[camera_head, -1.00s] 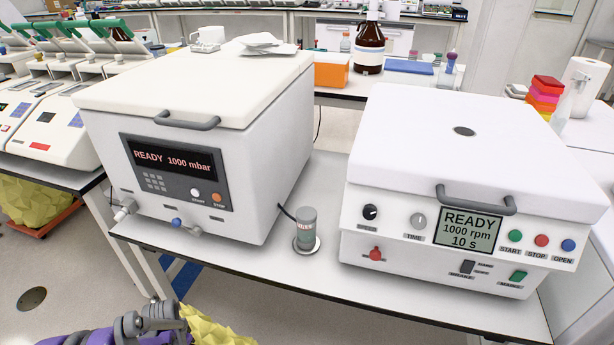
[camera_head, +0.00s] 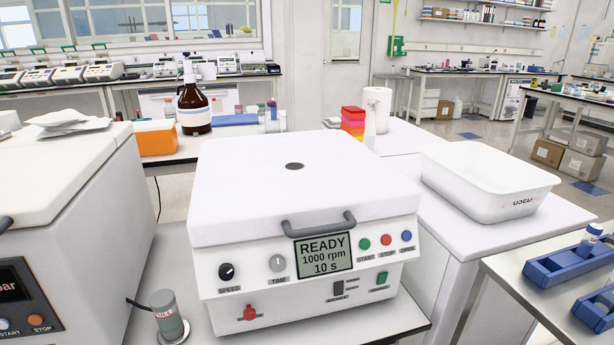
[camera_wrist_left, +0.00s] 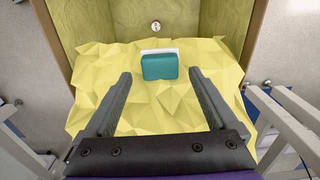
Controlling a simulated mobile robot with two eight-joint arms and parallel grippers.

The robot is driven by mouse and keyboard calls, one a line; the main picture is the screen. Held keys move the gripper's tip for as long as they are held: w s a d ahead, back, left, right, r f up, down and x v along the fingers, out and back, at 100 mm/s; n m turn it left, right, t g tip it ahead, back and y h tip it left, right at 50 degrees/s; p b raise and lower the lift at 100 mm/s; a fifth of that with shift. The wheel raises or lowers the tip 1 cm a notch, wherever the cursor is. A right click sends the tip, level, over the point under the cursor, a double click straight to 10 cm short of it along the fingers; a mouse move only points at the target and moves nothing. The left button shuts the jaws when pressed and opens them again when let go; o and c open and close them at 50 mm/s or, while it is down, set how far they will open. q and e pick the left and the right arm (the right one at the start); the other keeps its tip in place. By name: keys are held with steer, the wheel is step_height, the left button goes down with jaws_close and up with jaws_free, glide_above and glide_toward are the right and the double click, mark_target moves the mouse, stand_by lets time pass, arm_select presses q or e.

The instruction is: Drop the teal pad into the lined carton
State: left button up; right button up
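In the left wrist view, the teal pad (camera_wrist_left: 159,67) shows over the yellow liner, with a white edge along its far side. It lies beyond the fingertips of my left gripper (camera_wrist_left: 160,76), which is open with a wide gap on either side of the pad. I cannot tell whether the pad rests on the liner. The carton (camera_wrist_left: 217,18) has brown walls, and its crumpled yellow liner (camera_wrist_left: 110,70) spreads over the rim. Neither the carton nor my grippers show in the head view. My right gripper is in neither view.
The head view shows a white centrifuge (camera_head: 270,190) on the bench, with a white vacuum unit (camera_head: 75,205) to its left. A white basin (camera_head: 480,180) and blue racks (camera_head: 565,262) stand at right. Pale rails (camera_wrist_left: 290,115) flank my gripper in the wrist view.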

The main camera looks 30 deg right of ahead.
arm_select(q)
steer(key=shift+o, duration=0.2)
step_height(320, 180, up, 11)
steer(key=p, duration=0.3)
steer(key=shift+f, duration=0.1)
stand_by(0.3)
